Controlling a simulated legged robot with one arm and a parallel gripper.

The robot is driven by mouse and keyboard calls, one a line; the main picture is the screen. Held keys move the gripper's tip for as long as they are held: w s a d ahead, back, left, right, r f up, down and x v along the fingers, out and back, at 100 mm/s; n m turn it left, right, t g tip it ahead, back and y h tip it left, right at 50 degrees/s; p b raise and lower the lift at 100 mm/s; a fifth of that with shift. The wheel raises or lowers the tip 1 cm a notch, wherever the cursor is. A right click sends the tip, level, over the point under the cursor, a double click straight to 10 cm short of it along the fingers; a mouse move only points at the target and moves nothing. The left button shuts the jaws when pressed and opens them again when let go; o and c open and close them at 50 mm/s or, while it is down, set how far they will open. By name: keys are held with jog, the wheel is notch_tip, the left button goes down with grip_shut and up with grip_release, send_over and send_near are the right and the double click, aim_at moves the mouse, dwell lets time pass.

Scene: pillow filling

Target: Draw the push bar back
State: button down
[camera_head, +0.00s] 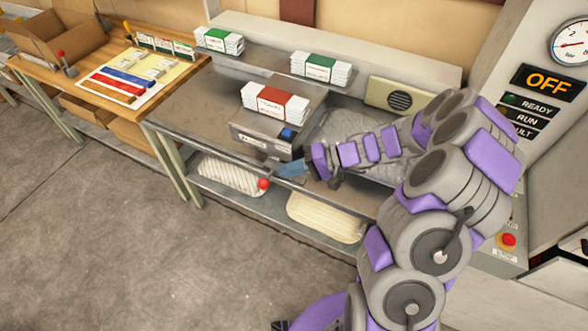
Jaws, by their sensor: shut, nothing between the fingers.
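A round red knob (264,183) shows at the front edge of the metal bench. It looks like the handle end of the push bar, but the bar itself is not clear to see.
A grey box with a blue panel (262,133) carries a red-banded white stack (275,103) just behind my gripper. Green-banded stacks (320,68) stand on the back shelf. Pale pillows (327,217) lie on the lower shelf. The floor in front is clear.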

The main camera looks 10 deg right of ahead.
jog(key=w+d+f+m+t, duration=0.3)
jog(key=w+d+f+t, duration=0.15)
jog(key=d+f, duration=0.3)
jog(key=m+t+h+p, duration=0.1)
jog(key=m+t+h, duration=0.1)
jog(key=m+t, duration=0.1)
send_near(297, 178)
jog(key=shift+g, duration=0.25)
jog(key=r, duration=0.1)
jog(key=d+r, duration=0.1)
jog(key=r, duration=0.1)
jog(key=s+d+r, duration=0.1)
jog(key=shift+s+r, duration=0.15)
jog(key=shift+r, duration=0.1)
jog(key=shift+d+f, duration=0.2)
jog(key=shift+f, duration=0.1)
jog(key=shift+a+f, duration=0.1)
jog(key=shift+f, duration=0.1)
jog(key=x, duration=0.4)
jog(key=b+x, duration=0.1)
jog(key=x, duration=0.3)
jog(key=b+x, duration=0.1)
jog(key=x, duration=0.3)
jog(key=shift+w+a+r, duration=0.15)
jog(key=shift+w+r, duration=0.1)
jog(key=shift+w, duration=0.05)
jog(key=shift+w+a+r+b, duration=0.1)
jog(key=shift+w+a+b, duration=0.2)
jog(key=shift+w+a, duration=0.15)
jog(key=shift+a, duration=0.1)
